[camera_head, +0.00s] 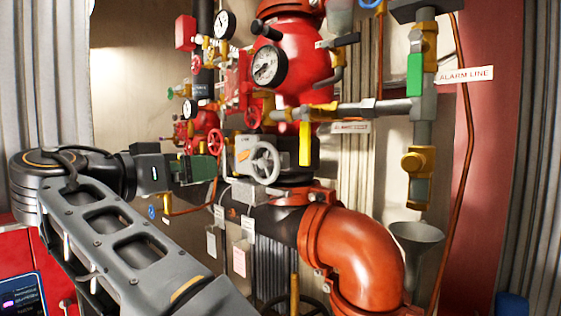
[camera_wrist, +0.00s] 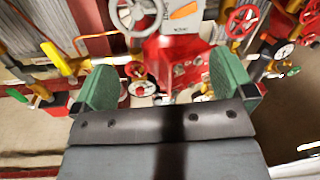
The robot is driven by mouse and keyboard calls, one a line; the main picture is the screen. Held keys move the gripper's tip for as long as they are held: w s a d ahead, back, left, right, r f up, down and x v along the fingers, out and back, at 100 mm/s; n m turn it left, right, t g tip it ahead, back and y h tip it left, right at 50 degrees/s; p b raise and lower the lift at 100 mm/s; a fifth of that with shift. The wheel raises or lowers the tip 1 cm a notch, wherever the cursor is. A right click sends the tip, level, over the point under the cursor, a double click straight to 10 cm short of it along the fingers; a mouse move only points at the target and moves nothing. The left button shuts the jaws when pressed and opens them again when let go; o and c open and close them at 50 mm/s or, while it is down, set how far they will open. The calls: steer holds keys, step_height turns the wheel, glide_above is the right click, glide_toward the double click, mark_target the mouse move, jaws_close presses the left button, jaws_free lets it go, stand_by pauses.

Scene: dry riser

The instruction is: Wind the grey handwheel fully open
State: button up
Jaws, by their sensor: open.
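The grey handwheel (camera_head: 264,163) is on a grey gearbox-like housing at the middle of the pipework in the head view. It also shows at the top edge of the wrist view (camera_wrist: 137,12), partly cut off. My gripper (camera_head: 208,168) reaches in from the left in the head view and is left of the wheel, apart from it. In the wrist view my gripper (camera_wrist: 165,80) has its two green pads spread wide with nothing held between them. The wheel lies beyond the pads there.
Red handwheels (camera_head: 216,141) stand close above my gripper. A yellow lever (camera_head: 305,144) is right of the grey wheel. A large orange pipe elbow (camera_head: 355,255) is below right. Pressure gauges (camera_head: 268,66) sit above. Hanging tags (camera_head: 239,262) are below.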

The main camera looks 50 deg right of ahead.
mark_target(261, 159)
steer(key=s+d+m+p, duration=0.1)
steer(key=d, duration=0.3)
steer(key=s+d+m+g+p, duration=0.1)
steer(key=d, duration=0.4)
steer(key=s+d+r+m+g+p, duration=0.1)
steer(key=d, duration=0.4)
steer(key=shift+d, duration=0.15)
steer(key=c, duration=0.5)
steer(key=shift+d, duration=0.1)
steer(key=shift+f, duration=0.1)
